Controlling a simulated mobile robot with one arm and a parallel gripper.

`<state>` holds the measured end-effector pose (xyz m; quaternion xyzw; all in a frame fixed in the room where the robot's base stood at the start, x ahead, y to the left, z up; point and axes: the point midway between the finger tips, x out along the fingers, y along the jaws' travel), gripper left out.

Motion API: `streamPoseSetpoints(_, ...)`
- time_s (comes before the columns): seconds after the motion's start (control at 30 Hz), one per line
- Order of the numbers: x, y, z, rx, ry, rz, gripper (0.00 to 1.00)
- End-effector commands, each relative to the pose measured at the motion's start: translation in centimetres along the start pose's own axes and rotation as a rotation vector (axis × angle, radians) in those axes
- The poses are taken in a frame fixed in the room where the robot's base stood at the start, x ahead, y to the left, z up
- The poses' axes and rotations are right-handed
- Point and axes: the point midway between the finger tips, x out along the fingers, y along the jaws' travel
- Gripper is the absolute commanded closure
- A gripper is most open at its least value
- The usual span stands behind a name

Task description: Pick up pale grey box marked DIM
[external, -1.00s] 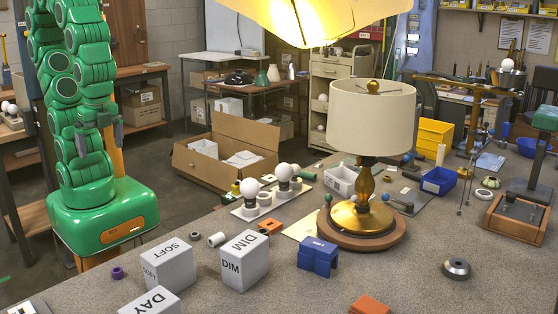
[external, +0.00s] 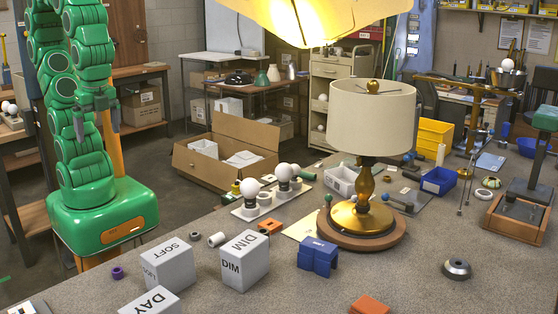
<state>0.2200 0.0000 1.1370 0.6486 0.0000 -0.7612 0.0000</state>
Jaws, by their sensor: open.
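The pale grey box marked DIM (external: 245,262) stands upright on the grey table, left of the middle, with DIM on its top and front. Close on its left stands a similar box marked SOFT (external: 168,266). A third box marked DAY (external: 152,302) is at the bottom edge, partly cut off. My gripper (external: 97,127) hangs in the air on my green arm at the left, pointing down. Its two grey fingers are apart with nothing between them. It is well away from the DIM box, up and to the left in the picture.
A blue block (external: 318,257) stands right of the DIM box, and an orange block (external: 370,305) lies at the front. Behind are a brass lamp with a cream shade (external: 371,118) and white bulbs on a plate (external: 250,187). A purple ring (external: 117,272) lies at the left. The front right is mostly clear.

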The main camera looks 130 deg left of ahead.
Motion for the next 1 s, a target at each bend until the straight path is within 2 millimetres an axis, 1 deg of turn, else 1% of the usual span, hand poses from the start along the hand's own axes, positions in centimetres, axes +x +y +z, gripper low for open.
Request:
streamPoseSetpoints(0.03,-0.8,0.0,0.0,0.0,0.005,0.0,0.04)
streamPoseSetpoints(0.07,-1.1,0.0,0.0,0.003,0.005,-0.001,0.04)
streamPoseSetpoints(0.37,-2.4,-0.9,-3.4,0.135,0.005,-0.037,0.04)
streamPoseSetpoints(0.47,-3.0,-1.3,-4.9,0.193,0.005,-0.052,0.04)
streamPoseSetpoints(0.67,-4.6,-2.2,-9.1,0.347,0.004,-0.094,0.04)
streamPoseSetpoints(0.8,-5.7,-3.0,-12.6,0.469,0.001,-0.129,0.04)
streamPoseSetpoints(1.0,-6.8,-4.0,-17.6,0.639,-0.013,-0.175,0.04)
